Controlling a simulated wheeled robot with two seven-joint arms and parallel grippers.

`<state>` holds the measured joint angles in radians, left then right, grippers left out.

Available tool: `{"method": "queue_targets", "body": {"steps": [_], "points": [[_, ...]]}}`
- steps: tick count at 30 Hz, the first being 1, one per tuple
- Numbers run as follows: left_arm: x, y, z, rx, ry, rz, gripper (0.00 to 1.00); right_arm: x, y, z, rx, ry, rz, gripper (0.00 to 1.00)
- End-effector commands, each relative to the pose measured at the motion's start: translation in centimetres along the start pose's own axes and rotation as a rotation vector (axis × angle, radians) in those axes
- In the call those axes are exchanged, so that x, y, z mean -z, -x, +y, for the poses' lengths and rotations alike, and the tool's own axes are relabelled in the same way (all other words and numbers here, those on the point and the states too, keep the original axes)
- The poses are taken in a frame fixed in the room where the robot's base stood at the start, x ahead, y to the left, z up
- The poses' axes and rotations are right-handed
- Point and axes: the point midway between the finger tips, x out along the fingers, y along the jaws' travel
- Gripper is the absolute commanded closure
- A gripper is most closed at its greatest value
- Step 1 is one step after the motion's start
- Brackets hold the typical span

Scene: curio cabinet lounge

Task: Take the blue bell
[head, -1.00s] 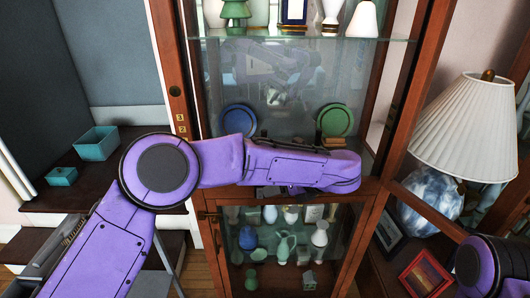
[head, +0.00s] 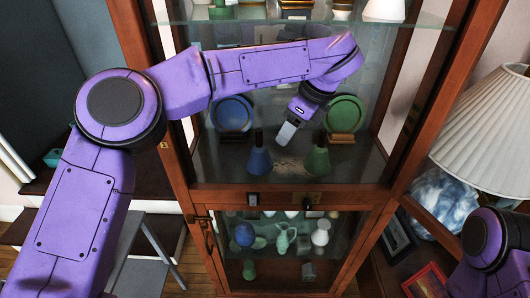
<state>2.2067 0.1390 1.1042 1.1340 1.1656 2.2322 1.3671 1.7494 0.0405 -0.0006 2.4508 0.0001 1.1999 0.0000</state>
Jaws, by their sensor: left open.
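The blue bell (head: 260,161) stands upright on the cabinet's middle shelf, left of a green bell (head: 317,160). My left arm reaches into the cabinet from the left, above the shelf. My left gripper (head: 286,135) is open and points down, just above and to the right of the blue bell's top, between the two bells. It looks empty, and only one pale finger shows clearly. I cannot tell whether it touches the bell. My right gripper is out of view; only part of the right arm shows at lower right.
A blue plate (head: 232,112) and a green plate (head: 346,112) stand behind the bells. Wooden cabinet posts frame the opening. A glass shelf (head: 420,19) with ornaments is above, and several vases fill the lower compartment. A lamp (head: 490,130) stands at right.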

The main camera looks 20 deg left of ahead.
Motion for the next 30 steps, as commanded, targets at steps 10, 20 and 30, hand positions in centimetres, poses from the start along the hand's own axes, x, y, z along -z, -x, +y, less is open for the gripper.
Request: {"method": "queue_targets", "body": {"steps": [10, 20, 30], "points": [[-5.4, -2.5, 0.0, -0.003, -0.002, -0.001, 0.49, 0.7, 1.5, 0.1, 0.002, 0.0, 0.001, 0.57], [-5.5, -7.2, 0.0, -0.003, -0.001, 0.0, 0.49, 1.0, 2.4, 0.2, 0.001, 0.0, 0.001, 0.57], [-5.3, -7.3, 0.0, -0.001, -0.002, -0.001, 0.94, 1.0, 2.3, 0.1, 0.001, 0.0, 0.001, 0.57]]}}
